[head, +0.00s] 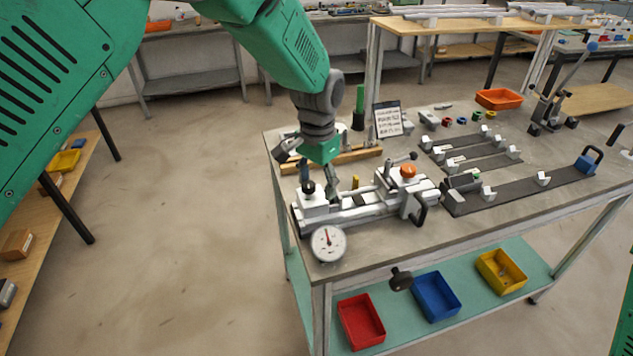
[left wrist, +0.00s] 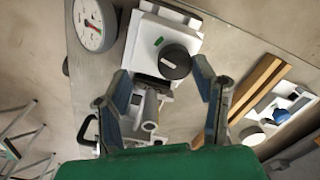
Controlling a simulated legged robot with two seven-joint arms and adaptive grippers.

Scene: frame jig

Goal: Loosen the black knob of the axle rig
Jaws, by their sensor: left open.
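The axle rig (head: 370,208) stands on the left end of the grey workbench, a pale block-and-rail assembly. Its black knob (head: 308,187) sits on top of the white block at the rig's left end. In the left wrist view the round black knob (left wrist: 174,61) with a pale mark shows from above on the white block (left wrist: 155,38). My left gripper (head: 318,180) is open above this end of the rig. In the wrist view its fingers (left wrist: 162,72) are spread, with the knob between their tips, nearer the right finger; I see no contact. My right gripper is out of view.
A dial gauge (head: 328,243) stands at the rig's front left. An orange knob (head: 408,171) and a black handle (head: 421,212) are at its right end. Dark rails (head: 535,187) occupy the right.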

